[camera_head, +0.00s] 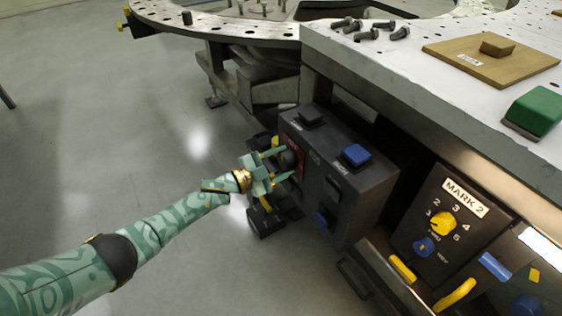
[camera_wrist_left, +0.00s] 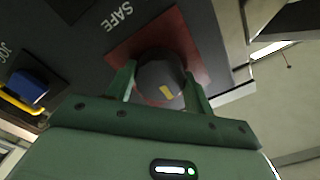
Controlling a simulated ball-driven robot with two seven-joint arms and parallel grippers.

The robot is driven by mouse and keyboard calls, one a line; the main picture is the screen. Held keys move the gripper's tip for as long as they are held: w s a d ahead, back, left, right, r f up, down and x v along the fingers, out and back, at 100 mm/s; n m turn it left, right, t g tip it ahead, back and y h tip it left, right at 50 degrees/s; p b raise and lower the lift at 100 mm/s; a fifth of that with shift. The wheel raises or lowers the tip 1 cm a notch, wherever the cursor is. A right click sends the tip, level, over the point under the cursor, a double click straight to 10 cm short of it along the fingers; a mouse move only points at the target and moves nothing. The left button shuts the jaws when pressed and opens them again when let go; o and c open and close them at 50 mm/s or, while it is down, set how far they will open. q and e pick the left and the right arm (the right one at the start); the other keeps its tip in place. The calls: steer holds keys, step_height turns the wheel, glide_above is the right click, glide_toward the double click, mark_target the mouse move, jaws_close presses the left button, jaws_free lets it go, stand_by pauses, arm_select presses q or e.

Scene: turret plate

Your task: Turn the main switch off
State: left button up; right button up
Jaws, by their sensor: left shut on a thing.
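The main switch is a dark round knob on a red plate, on the side face of a dark control box (camera_head: 357,192). In the left wrist view the knob (camera_wrist_left: 160,72) carries a yellow mark near its lower edge, and the red plate (camera_wrist_left: 190,42) lies behind it. In the head view the knob (camera_head: 289,159) is partly covered by my left gripper (camera_head: 281,166). My left gripper is shut on the knob, one finger on each side, as the left wrist view also shows. The word SAFE stands beside the plate. My right gripper is not in view.
The box also has blue buttons (camera_head: 356,155) and black ones. A MARK 2 panel (camera_head: 448,222) with a yellow dial stands to the right. Above is a pale worktop (camera_head: 400,70) with bolts (camera_head: 366,30) and a green block (camera_head: 537,110). Open floor lies left.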

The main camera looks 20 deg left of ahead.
arm_select(q)
steer(key=shift+f, duration=0.1)
stand_by(0.4)
steer(key=o, duration=1)
steer(key=shift+s+a, duration=0.25)
steer(key=shift+a, duration=0.05)
steer(key=p+v, duration=0.4)
steer(key=v, duration=1.1)
steer(key=shift+s+a+p, duration=0.2)
steer(key=shift+s+p, duration=0.1)
steer(key=shift+p, duration=0.05)
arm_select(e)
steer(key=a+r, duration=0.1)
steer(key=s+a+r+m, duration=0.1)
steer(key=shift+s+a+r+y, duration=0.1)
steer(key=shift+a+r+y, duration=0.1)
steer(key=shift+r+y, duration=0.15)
